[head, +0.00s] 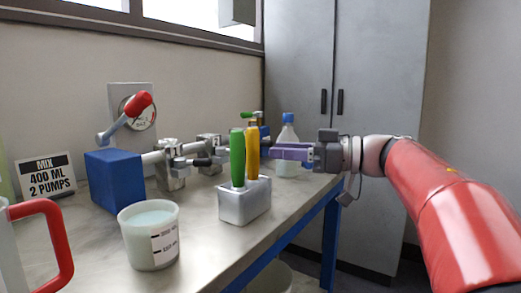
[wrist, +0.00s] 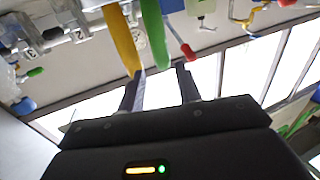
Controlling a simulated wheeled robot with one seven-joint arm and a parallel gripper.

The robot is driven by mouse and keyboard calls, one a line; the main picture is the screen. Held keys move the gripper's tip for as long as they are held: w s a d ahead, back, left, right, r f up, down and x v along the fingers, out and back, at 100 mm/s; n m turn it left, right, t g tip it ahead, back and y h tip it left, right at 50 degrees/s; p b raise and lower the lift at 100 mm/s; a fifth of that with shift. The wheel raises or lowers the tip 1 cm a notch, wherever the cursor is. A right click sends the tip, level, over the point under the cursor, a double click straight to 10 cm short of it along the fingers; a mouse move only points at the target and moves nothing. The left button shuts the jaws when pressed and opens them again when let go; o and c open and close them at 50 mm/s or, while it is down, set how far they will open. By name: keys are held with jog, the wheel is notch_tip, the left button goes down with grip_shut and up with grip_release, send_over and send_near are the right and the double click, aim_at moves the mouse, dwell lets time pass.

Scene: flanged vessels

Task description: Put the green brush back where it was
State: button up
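The green brush (head: 237,157) stands upright in the grey holder block (head: 243,206) on the bench, beside the yellow brush (head: 252,153). My gripper (head: 270,151) is level with the handles, just right of the yellow brush, its fingers pointing left. In the wrist view my gripper (wrist: 160,72) has its two fingers apart with nothing held between them. There the green brush (wrist: 155,32) shows beyond the gap and the yellow brush (wrist: 122,40) near the left finger. The brushes' lower ends are hidden in the block.
A cup of pale liquid (head: 150,238) stands in front on the bench (head: 205,245). A blue box (head: 114,178), metal valves (head: 172,172) and a clear bottle (head: 288,150) are behind. A red-handled jug (head: 50,225) is at left. A tall grey cabinet (head: 375,100) stands at the back.

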jog(key=v, duration=0.2)
jog(key=shift+s+d, duration=0.15)
jog(key=shift+d, duration=0.15)
